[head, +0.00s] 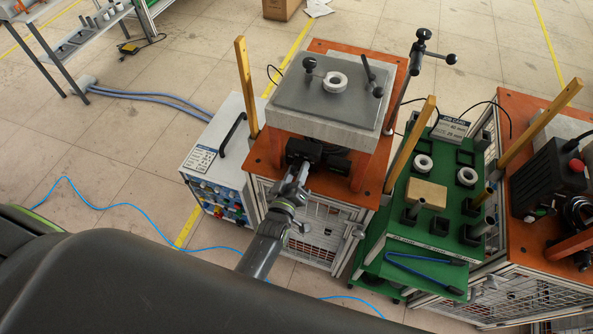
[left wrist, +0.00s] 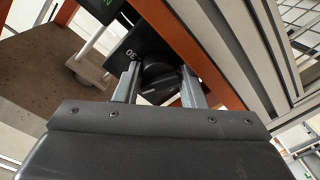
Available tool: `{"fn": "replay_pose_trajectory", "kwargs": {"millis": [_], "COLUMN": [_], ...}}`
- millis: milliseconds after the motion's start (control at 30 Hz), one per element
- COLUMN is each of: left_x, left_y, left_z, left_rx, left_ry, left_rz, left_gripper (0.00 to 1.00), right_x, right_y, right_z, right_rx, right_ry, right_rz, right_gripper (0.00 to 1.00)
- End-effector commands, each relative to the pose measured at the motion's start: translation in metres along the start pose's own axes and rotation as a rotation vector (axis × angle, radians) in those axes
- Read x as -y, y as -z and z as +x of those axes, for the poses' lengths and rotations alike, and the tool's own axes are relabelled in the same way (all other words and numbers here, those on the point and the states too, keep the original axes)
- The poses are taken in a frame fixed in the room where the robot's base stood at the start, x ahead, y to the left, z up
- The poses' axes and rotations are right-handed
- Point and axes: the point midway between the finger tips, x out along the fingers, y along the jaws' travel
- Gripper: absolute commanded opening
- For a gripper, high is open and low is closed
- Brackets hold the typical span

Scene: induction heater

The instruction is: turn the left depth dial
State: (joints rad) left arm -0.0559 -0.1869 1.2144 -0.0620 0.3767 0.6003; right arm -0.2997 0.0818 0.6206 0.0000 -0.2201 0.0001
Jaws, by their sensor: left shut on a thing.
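The left depth dial (left wrist: 158,74) is a dark round knob on a black plate with white numbers (left wrist: 128,54), seen in the left wrist view. My left gripper (left wrist: 160,90) has one finger on each side of the dial and is shut on it. In the head view my left gripper (head: 297,172) reaches up to the black dial housing (head: 303,151) under the front of the machine's grey plate. Its tips partly hide the dial there. A second dark dial block (head: 336,163) is just to the right. My right gripper is not in view.
The grey plate (head: 325,105) carries a white ring (head: 335,82) and clamps on the orange bench (head: 262,150). Wooden posts (head: 245,85) rise at both sides. A control box (head: 215,165) stands left, and a green rack (head: 430,235) stands close on the right.

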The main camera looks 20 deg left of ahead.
Motion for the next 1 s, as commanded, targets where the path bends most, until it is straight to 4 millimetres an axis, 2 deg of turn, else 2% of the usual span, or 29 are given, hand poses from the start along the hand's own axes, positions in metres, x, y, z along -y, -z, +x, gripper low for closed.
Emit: {"fn": "replay_pose_trajectory", "kwargs": {"millis": [267,300,433,1000], "left_x": [-0.0027,-0.0027,-0.0022,0.0024], "left_y": [0.0013,0.0014,0.0011,-0.0023], "left_z": [0.0019,0.0019,0.0014,-0.0015], "left_rx": [-0.004,-0.004,-0.003,0.006], "left_ry": [-0.004,-0.004,-0.004,0.006], "left_rz": [-0.001,-0.001,-0.001,0.0], "left_gripper": [0.14,0.41,0.57,0.57], "right_x": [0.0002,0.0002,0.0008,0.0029], "right_y": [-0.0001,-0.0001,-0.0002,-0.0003], "right_z": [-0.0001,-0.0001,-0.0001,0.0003], "right_rx": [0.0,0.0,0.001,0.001], "right_ry": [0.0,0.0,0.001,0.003], "right_rz": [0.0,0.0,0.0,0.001], "right_gripper": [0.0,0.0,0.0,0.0]}}
